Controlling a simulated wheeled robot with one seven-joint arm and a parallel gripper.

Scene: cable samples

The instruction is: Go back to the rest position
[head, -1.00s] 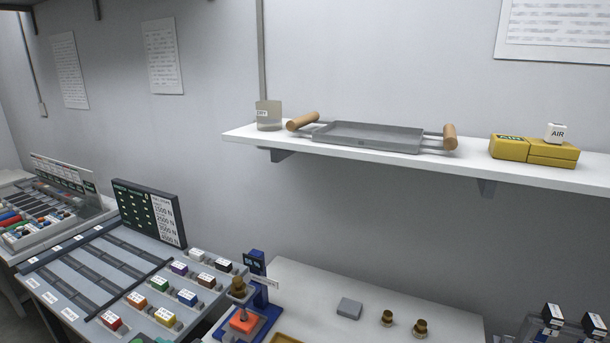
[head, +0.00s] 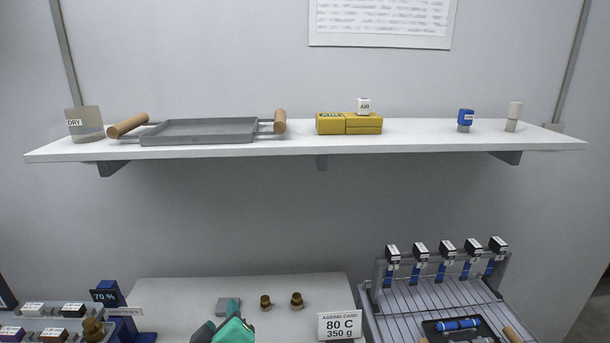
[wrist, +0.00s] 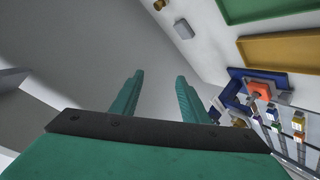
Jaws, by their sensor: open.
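My gripper (wrist: 157,95) shows in the wrist view with its two green fingers apart and nothing between them. In the head view, part of my green gripper (head: 232,328) shows at the bottom edge, in front of the white table; its fingertips cannot be made out clearly there. The gripper is tilted sideways in the wrist view, with the table edge to its right.
A wall shelf (head: 440,140) holds a grey tray (head: 198,131), yellow boxes (head: 348,123) and small stamps. The white table (head: 160,292) holds a grey block (head: 228,306), brass weights (head: 297,300) and an "80 C" sign (head: 339,326). A wire rack (head: 405,300) stands right.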

